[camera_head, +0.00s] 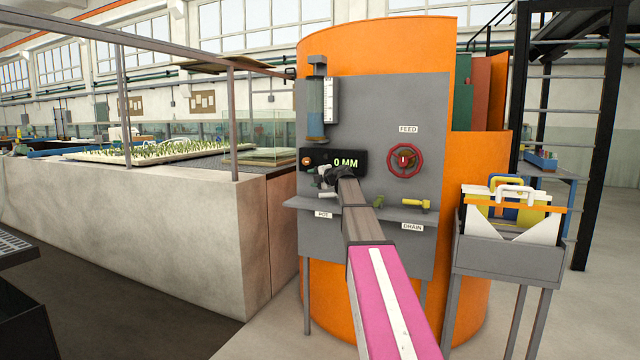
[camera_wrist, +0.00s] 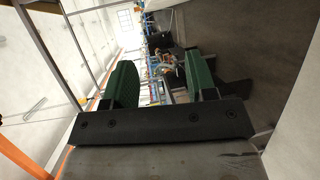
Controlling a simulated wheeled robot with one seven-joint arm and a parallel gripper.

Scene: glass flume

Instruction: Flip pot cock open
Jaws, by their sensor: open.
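The POT label (camera_head: 323,214) is on the front edge of the grey panel's narrow shelf (camera_head: 350,206). My gripper (camera_head: 322,177) is just above that label, in front of the panel. A small pale piece shows under it, and I cannot tell whether it is the pot cock. A small green handle (camera_head: 378,201) stands right of my arm; I cannot tell what it works. In the wrist view my gripper (camera_wrist: 161,82) has its two green-padded fingers apart, with nothing between them. The pot cock does not show clearly in either view.
A red FEED wheel (camera_head: 405,160) and a yellow handle (camera_head: 415,204) above the DRAIN label (camera_head: 412,226) are on the right. The display (camera_head: 335,161) reads 0 MM. A glass cylinder (camera_head: 315,110) is above. A grey cart (camera_head: 510,255) stands right; a concrete wall (camera_head: 150,220) left.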

